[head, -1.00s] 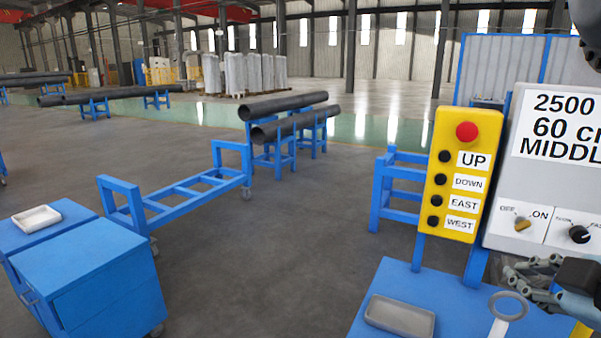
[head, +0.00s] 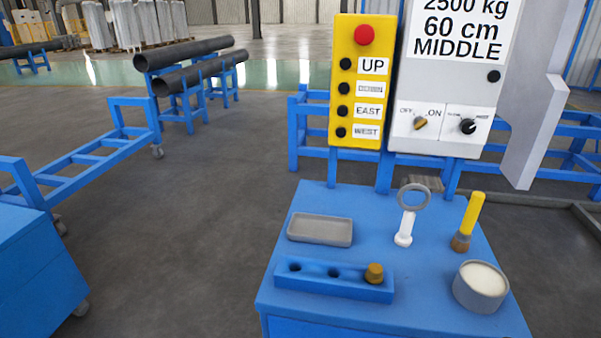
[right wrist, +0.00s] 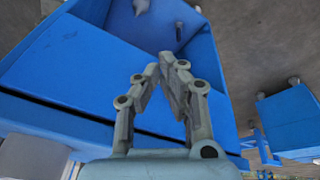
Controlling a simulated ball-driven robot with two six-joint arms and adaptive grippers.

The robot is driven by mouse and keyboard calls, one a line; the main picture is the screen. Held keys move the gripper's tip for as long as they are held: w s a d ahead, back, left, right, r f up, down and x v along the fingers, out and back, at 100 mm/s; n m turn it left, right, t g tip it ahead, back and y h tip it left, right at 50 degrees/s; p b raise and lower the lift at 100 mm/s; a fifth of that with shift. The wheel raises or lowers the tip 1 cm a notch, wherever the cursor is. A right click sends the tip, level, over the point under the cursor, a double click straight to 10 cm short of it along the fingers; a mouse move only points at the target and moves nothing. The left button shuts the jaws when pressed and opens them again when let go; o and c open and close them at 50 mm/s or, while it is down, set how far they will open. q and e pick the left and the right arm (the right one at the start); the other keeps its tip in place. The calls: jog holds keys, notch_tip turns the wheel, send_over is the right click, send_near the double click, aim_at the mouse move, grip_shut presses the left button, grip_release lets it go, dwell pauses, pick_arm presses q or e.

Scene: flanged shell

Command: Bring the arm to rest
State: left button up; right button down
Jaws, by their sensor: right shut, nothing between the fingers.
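My right gripper (right wrist: 166,62) shows in the right wrist view, its fingertips brought together and nothing held between them. Behind its fingers is the blue surface of a cabinet or cart (right wrist: 75,65); I cannot tell which one. The fingers appear apart from it, though the gap is hard to judge. Neither gripper shows in the head view now, and my left gripper is in no view.
A blue cart (head: 415,285) carries a grey tray (head: 320,230), a holed blue block (head: 335,282), a white ring-topped piece (head: 405,230), a yellow-handled brush (head: 468,220) and a round tub (head: 480,287). Behind stand a yellow button panel (head: 361,80) and grey control box (head: 450,110).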

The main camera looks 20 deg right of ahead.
jog(key=s+d+f+g+b, duration=0.1)
jog(key=s+f+b, duration=0.25)
jog(key=f, duration=0.75)
jog(key=s+f+b, duration=0.2)
jog(key=s+f, duration=0.3)
jog(key=f, duration=0.6)
jog(key=s+f+b, duration=0.4)
jog(key=s+f, duration=0.9)
jog(key=shift+d+g+b, duration=0.3)
jog(key=shift+d+g, duration=0.1)
